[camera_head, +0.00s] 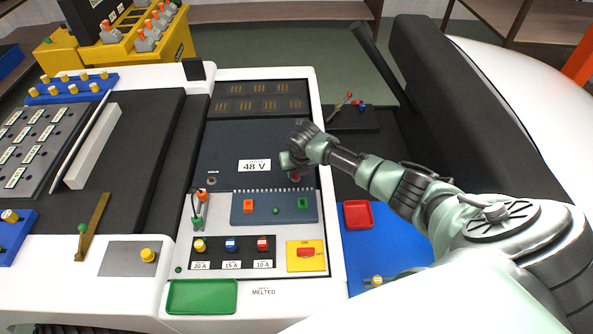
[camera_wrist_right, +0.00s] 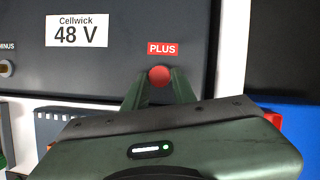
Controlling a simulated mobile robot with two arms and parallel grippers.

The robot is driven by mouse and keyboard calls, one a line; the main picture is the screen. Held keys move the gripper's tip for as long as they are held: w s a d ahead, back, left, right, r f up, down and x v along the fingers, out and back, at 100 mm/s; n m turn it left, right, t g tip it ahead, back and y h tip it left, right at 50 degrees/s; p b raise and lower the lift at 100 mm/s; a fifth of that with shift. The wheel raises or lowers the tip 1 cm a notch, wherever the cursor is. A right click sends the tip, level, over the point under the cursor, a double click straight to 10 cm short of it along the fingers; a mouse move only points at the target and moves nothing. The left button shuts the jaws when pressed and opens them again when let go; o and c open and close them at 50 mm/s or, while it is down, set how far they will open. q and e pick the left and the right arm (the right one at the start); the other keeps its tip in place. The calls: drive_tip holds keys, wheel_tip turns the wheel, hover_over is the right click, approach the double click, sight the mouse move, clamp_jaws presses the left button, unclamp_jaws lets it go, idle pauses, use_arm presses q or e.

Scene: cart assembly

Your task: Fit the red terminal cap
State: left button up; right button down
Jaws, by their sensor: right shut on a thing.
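My right gripper (camera_head: 292,168) reaches in from the right over the dark 48 V battery (camera_head: 225,142). In the right wrist view its two green fingers (camera_wrist_right: 159,88) are shut on the round red terminal cap (camera_wrist_right: 159,77). The cap is just below the red PLUS label (camera_wrist_right: 162,49), at the battery's plus corner. A bit of red also shows under the gripper in the head view. I cannot tell whether the cap is seated on the post. The bare minus terminal (camera_wrist_right: 6,67) is at the left. My left gripper is not in view.
A grey-blue terminal strip (camera_head: 275,209) lies in front of the battery, with several fuses and a yellow switch plate (camera_head: 305,256) nearer. A green tray (camera_head: 202,297) is at the front. A red tray (camera_head: 358,214) sits on a blue mat (camera_head: 385,240) to the right.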

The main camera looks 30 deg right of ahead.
drive_tip(key=shift+f+b, duration=0.3)
drive_tip(key=shift+f, duration=0.2)
drive_tip(key=c, duration=1.1)
unclamp_jaws()
drive_tip(key=shift+o, duration=0.2)
drive_tip(key=d+v, duration=0.1)
drive_tip(key=v, duration=0.6)
drive_tip(key=shift+s+a+r, duration=0.15)
drive_tip(key=shift+a+r, duration=0.2)
drive_tip(key=shift+a, duration=0.2)
drive_tip(key=shift+f, duration=0.1)
